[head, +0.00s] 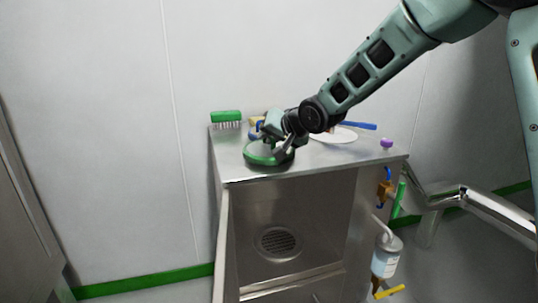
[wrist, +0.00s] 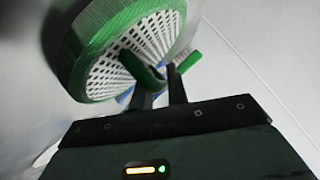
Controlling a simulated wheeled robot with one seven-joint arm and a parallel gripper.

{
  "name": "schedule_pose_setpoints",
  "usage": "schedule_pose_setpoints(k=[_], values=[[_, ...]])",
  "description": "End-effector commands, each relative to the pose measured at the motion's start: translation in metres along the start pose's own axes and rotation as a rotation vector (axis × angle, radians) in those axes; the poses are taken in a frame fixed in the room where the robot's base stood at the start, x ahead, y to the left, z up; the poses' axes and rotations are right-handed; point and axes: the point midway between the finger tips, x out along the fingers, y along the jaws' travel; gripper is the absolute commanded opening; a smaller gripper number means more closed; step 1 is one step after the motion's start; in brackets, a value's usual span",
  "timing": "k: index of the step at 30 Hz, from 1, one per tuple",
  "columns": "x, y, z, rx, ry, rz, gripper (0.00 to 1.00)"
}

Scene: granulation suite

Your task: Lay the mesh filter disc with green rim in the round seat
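The mesh filter disc with green rim (head: 262,158) shows at the front left of the steel cabinet top, level or nearly so. Its white perforated face and thick green rim fill the upper left of the wrist view (wrist: 112,30). My gripper (head: 279,146) is at the disc's right side; in the wrist view its dark fingers (wrist: 162,78) close around a green handle-like bar on the disc. A dark edge shows under the rim; I cannot tell whether it is the round seat or whether the disc touches it. My wrist hides part of the disc.
A green brush (head: 226,117) lies at the back left corner. A white round plate (head: 340,135), a blue-handled tool (head: 360,125) and a purple knob (head: 386,143) are to the right. Below, the cabinet is open, with a round drain grate (head: 279,243). A bottle (head: 386,257) hangs at its right.

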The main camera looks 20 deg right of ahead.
Motion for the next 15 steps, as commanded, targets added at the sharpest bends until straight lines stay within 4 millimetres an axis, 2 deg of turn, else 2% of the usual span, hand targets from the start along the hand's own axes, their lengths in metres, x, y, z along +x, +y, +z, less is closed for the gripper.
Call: schedule_pose_setpoints(k=[3, 5, 15], values=[[-0.0005, -0.0002, -0.0001, 0.0, 0.0, 0.0, 0.16], [-0.0005, -0.0001, 0.0, 0.0, 0.0, 0.0, 0.0], [-0.0013, -0.0007, -0.0008, 0.001, 0.0, 0.0, 0.0]])
